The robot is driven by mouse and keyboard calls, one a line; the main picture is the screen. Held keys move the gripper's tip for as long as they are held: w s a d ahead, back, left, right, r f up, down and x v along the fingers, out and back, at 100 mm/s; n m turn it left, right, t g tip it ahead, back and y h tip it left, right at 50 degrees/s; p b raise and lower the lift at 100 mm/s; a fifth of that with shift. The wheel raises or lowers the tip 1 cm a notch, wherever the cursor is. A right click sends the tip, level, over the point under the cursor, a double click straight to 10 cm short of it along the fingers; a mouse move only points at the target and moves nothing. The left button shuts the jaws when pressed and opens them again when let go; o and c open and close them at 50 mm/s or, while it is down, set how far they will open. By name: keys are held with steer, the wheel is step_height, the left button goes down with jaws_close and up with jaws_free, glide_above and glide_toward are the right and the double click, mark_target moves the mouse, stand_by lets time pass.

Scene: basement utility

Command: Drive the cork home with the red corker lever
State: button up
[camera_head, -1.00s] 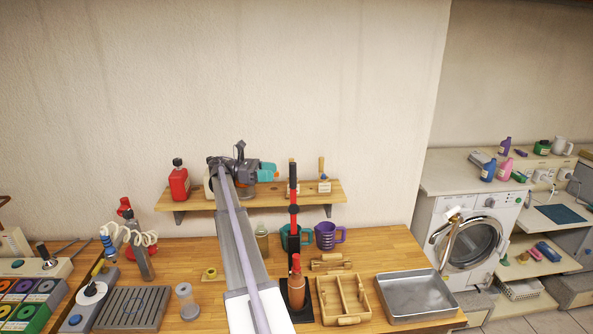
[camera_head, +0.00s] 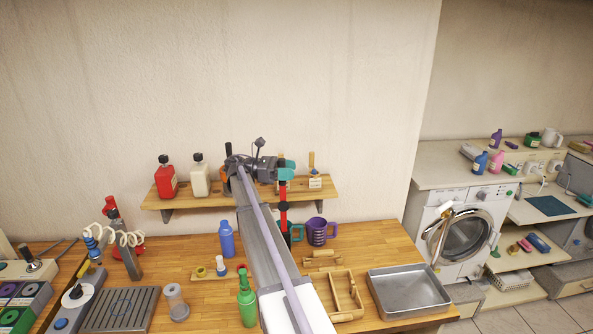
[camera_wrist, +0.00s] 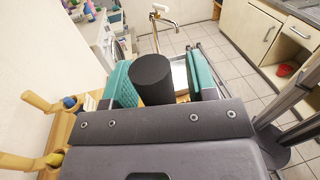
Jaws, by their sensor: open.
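The red corker (camera_head: 283,214) stands on the workbench behind my arm in the head view. Its red upright shows just below my gripper (camera_head: 284,172), while its base and any bottle or cork in it are hidden by my arm. In the wrist view, a black cylindrical grip (camera_wrist: 152,80), apparently the lever's end, stands between the teal fingers of my gripper (camera_wrist: 162,82). The fingers are open on either side of it. I cannot tell whether either finger touches it.
A wooden shelf (camera_head: 190,199) behind holds a red jug (camera_head: 165,181), a white jug (camera_head: 199,180) and a wooden-handled tool (camera_head: 312,163). A green bottle (camera_head: 246,300), a blue bottle (camera_head: 226,239), a purple mug (camera_head: 318,232), a divided wooden tray (camera_head: 334,311) and a metal pan (camera_head: 385,310) occupy the bench.

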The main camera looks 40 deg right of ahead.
steer(key=shift+w+a, duration=0.1)
jaws_close()
stand_by(0.3)
